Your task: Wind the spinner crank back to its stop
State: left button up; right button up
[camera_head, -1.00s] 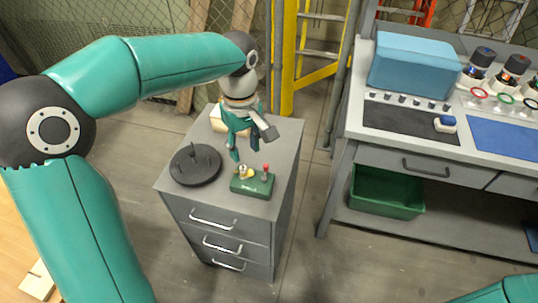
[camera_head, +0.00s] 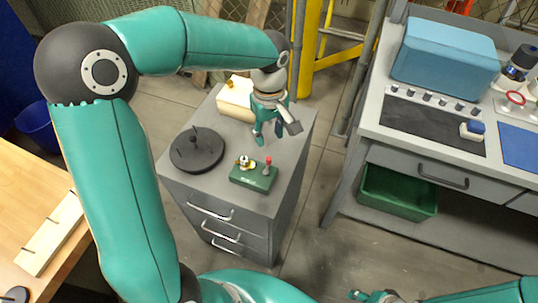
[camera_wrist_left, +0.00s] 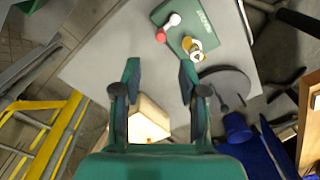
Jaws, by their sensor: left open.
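A green box (camera_head: 253,178) sits on the grey cabinet top. It carries a small yellow-and-white fitting (camera_head: 245,162) and a red-tipped lever (camera_head: 268,161). A black disc (camera_head: 197,152) with an upright post and pegs lies to its left; I cannot tell which part is the spinner crank. My left gripper (camera_head: 268,138) is open and empty above the cabinet, behind the green box. In the left wrist view its fingers (camera_wrist_left: 158,68) are spread, with the green box (camera_wrist_left: 208,20) beyond them. Part of my right gripper (camera_head: 374,295) shows at the bottom edge; its jaws are unclear.
A cream box (camera_head: 235,98) with an orange top stands at the cabinet's back. A workbench (camera_head: 371,145) on the right holds a blue case (camera_head: 445,60), with a green bin (camera_head: 398,193) below. A wooden table (camera_head: 25,215) is at left. The cabinet's right side is clear.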

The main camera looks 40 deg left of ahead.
aim_at(269, 158)
pick_arm(q)
notch_tip(269, 158, down, 10)
jog(key=shift+s+f, duration=0.1)
dwell(0.4)
grip_shut()
